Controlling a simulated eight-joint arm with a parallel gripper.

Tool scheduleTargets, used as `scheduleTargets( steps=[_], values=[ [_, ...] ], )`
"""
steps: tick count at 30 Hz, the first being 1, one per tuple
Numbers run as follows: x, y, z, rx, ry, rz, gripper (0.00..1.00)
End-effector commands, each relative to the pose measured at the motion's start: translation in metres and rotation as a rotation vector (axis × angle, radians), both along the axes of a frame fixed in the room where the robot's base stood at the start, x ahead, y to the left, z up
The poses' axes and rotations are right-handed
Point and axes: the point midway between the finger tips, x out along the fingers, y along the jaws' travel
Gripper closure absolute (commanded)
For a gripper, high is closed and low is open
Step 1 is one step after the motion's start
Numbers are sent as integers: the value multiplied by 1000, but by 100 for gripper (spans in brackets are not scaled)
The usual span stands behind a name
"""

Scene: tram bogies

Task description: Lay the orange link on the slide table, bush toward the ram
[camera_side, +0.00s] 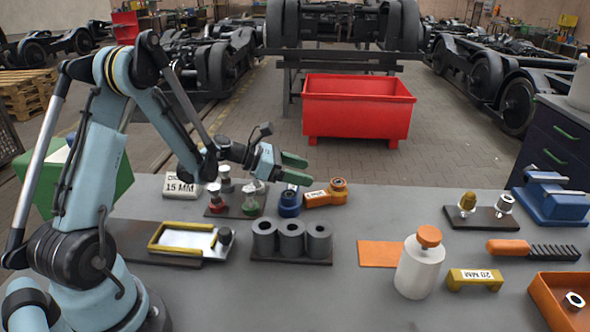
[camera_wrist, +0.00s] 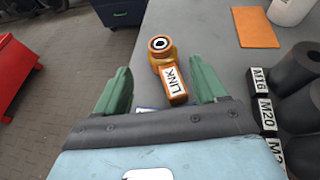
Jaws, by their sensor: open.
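The orange link (camera_side: 322,198) lies on the grey bench, behind the grey cylinders in the side view. A round metal-lined bush sits at its far right end. In the wrist view the link (camera_wrist: 168,72) shows a white LINK label, with its bush end pointing away from my gripper. My gripper (camera_side: 302,169) has green fingers, open and empty, above and slightly left of the link. In the wrist view the link lies in the gap between the fingers (camera_wrist: 160,76). A yellow-edged plate (camera_side: 187,239) with a dark round part at its right may be the slide table; I cannot confirm this.
A rack of grey cylinders (camera_side: 291,240) stands in front. A white bottle (camera_side: 419,268), an orange mat (camera_side: 379,254) and a blue vice (camera_side: 551,197) are to the right. A red bin (camera_side: 357,105) stands beyond the bench.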

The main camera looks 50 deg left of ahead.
Motion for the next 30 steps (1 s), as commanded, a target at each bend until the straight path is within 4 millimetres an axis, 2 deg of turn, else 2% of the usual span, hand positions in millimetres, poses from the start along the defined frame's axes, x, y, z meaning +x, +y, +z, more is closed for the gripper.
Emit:
scheduleTargets(
  steps=[4, 8, 11, 17, 24, 30],
  values=[
    [-7, 3, 5, 16, -2, -8, 29],
    [-10, -9, 14, 131, -20, -64, 29],
    [-17, -26, 24, 309, -50, -156, 29],
    [-42, -60, 44, 738, -140, -411, 29],
    [-87, -88, 62, 1231, -283, -778, 29],
    [-128, -101, 70, 1618, -423, -1125, 29]
  ],
)
